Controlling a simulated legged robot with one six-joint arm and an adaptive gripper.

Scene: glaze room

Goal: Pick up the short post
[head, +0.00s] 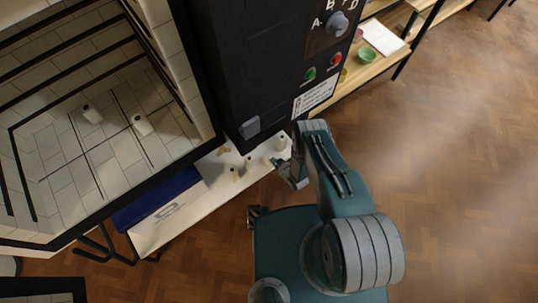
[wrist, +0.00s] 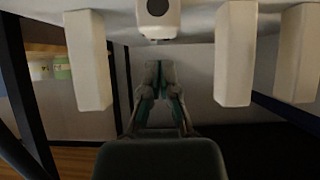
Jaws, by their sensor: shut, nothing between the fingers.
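My gripper (head: 283,168) is at the right end of a white shelf top under the black control panel; its fingers are small and partly hidden here. In the wrist view my gripper (wrist: 158,68) is shut and empty. Just beyond its tips is a pale, short-looking post (wrist: 157,20) with a dark round hole, cut by the top edge. Taller pale posts stand apart from the fingers: one on the left (wrist: 88,60), one on the right (wrist: 235,55), one at the far right (wrist: 298,52). A pale post (head: 282,143) also shows near my gripper in the head view.
A wooden shelf (head: 385,65) with a green bowl (head: 366,55) is behind. Floor at right is clear.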

